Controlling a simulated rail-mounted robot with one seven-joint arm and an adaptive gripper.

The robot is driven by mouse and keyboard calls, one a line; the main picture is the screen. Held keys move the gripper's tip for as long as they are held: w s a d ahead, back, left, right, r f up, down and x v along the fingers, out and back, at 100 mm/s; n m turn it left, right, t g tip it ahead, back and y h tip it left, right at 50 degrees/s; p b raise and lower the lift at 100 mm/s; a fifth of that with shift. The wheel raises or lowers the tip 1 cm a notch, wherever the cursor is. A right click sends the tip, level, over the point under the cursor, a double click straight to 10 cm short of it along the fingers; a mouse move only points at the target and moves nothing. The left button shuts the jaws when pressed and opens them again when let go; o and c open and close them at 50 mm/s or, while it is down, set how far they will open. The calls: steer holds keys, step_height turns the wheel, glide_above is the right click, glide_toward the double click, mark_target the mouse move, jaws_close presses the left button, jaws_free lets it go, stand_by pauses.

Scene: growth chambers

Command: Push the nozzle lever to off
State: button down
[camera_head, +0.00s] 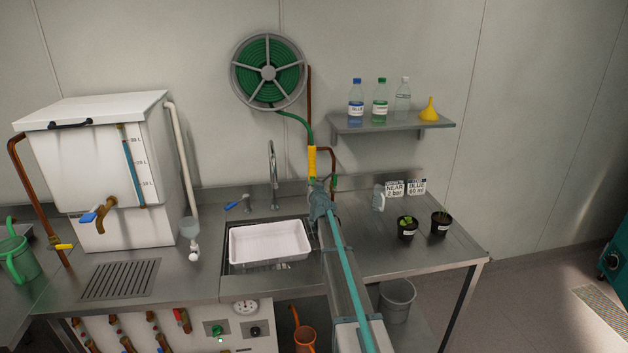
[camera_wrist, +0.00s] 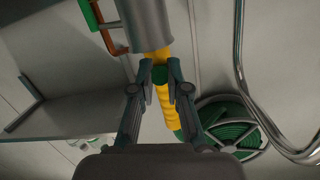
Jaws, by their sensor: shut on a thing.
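The yellow hose nozzle (camera_head: 311,160) hangs upright at the back wall, right of the tap, on the end of a green hose. In the wrist view its ribbed yellow grip (camera_wrist: 166,105) runs between my fingers and up into a grey cylinder (camera_wrist: 147,25). My gripper (camera_wrist: 160,72) is shut on the yellow nozzle near that cylinder. In the head view my gripper (camera_head: 318,188) is at the nozzle's lower end and covers it. I cannot make out the nozzle lever or its position in either view.
The hose reel (camera_head: 268,72) is on the wall above. A copper pipe with a green handle (camera_wrist: 88,14) runs close beside the nozzle. A shelf (camera_head: 390,124) with bottles is to the right, the sink with a white tray (camera_head: 270,255) to the left. Two potted plants stand right.

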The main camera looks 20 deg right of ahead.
mark_target(313, 181)
steer(key=shift+b, duration=0.4)
steer(key=shift+s+r+g, duration=0.1)
steer(key=shift+r+g, duration=0.1)
steer(key=shift+g, duration=0.4)
steer(key=shift+r, duration=0.1)
steer(key=r+g, duration=0.1)
steer(key=g+y, duration=0.1)
steer(key=g, duration=0.1)
steer(key=shift+d+r+g, duration=0.25)
steer(key=shift+r+g, duration=0.05)
steer(key=shift+r, duration=0.1)
steer(key=shift+r+m+g+y+p, duration=0.35)
steer(key=shift+g+y, duration=0.15)
steer(key=shift+g, duration=0.5)
steer(key=c, duration=1.1)
jaws_free()
steer(key=shift+c, duration=0.2)
